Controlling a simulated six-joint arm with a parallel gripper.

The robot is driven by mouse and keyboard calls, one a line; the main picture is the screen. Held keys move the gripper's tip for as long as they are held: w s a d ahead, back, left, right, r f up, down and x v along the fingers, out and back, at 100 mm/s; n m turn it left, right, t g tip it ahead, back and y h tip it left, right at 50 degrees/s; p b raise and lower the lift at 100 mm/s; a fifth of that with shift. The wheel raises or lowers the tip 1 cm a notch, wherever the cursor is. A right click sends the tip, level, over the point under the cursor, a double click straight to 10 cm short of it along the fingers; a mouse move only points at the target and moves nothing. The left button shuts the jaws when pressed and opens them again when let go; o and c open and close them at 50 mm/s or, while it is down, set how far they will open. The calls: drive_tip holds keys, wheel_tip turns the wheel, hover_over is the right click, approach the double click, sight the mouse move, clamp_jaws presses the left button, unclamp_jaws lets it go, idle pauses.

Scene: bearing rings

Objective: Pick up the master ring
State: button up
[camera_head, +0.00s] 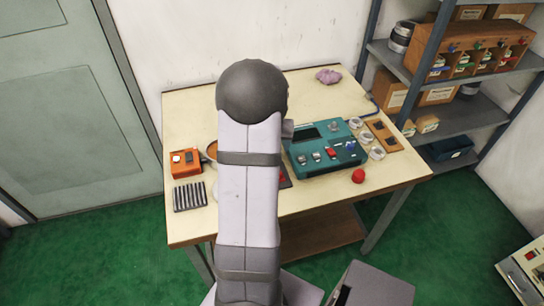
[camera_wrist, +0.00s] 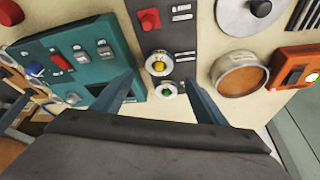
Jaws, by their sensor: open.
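My gripper (camera_wrist: 161,82) is open in the wrist view, its two blue-grey fingers apart and pointing down over a dark panel (camera_wrist: 180,43). Between and beyond the fingertips are two small pale round pieces, one with a yellow centre (camera_wrist: 159,64) and one with a green centre (camera_wrist: 166,91). Nothing is visibly held. In the head view my arm hides the gripper and most of the panel. Several silver round pieces (camera_head: 377,153) stand at the table's right, by a brown board. I cannot tell which piece is the master ring.
A teal device (camera_head: 325,150) stands right of my arm on the table (camera_head: 300,202).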

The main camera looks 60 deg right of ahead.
drive_tip(key=shift+p+x, duration=1.2)
drive_tip(key=shift+x, duration=2.4)
drive_tip(key=shift+s+a, duration=0.1)
drive_tip(key=shift+s, duration=0.05)
drive_tip(key=c, duration=1.4)
drive_tip(key=shift+o, duration=0.2)
